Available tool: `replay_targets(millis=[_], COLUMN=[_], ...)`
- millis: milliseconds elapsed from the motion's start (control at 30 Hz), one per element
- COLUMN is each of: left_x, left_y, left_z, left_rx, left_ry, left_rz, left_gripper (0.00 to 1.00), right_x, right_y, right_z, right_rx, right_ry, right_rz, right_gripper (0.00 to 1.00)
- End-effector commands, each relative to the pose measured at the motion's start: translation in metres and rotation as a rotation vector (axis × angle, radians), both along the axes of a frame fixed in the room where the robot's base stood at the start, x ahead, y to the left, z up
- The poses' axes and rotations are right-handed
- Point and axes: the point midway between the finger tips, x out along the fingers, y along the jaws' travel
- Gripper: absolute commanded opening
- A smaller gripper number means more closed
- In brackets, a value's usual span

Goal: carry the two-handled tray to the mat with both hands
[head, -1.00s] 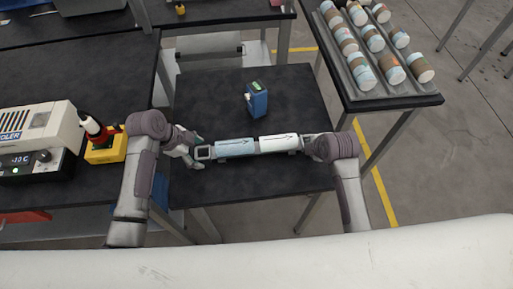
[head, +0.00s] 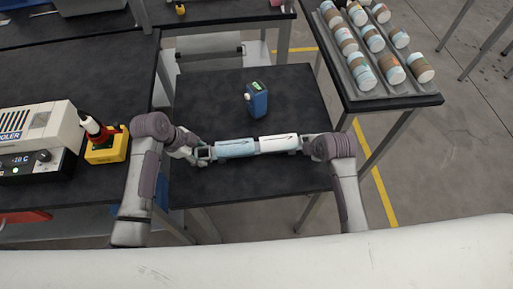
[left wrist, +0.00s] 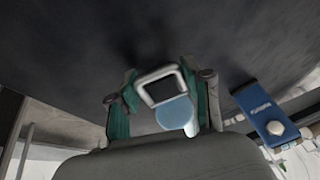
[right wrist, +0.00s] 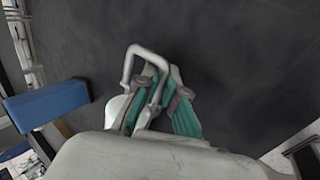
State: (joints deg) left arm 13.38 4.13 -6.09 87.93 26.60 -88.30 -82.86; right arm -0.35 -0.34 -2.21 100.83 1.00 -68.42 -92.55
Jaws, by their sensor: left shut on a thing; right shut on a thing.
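The two-handled tray (head: 203,155) is low over or on the black table, in front of me. A light-blue piece (head: 236,148) and a white piece (head: 279,143) lie end to end along it and hide most of its body. My left gripper (head: 201,154) is shut on its left handle, a metal loop that shows between green finger pads in the left wrist view (left wrist: 160,76). My right gripper (head: 306,143) is shut on the right handle, which shows in the right wrist view (right wrist: 130,62). I cannot make out a mat.
A cooler (head: 38,135) and a yellow box (head: 107,148) with a red-and-black top are at left. A rack of jars (head: 352,75) is on the right table. The table around the bottle is clear.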

Motion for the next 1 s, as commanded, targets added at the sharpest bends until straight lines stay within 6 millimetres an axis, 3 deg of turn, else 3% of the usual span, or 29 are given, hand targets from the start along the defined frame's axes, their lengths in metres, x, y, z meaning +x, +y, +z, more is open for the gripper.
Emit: replay_targets(millis=[267,700,1000], left_x=[-0.001,-0.001,-0.001], left_y=[-0.001,-0.001,0.000], left_z=[0.006,0.046,0.050], left_rx=[0.000,0.001,0.001], left_ry=[0.003,0.003,0.003], left_rz=[-0.002,-0.004,-0.004], left_gripper=[0.01,0.01,0.01], right_x=[0.001,0.001,0.002], right_y=[0.000,0.000,0.000], right_z=[0.008,0.049,0.052], right_rx=[0.001,0.001,0.001], right_ry=[-0.004,-0.006,-0.006], right_rz=[-0.001,-0.001,-0.001], right_gripper=[0.00,0.00,0.00])
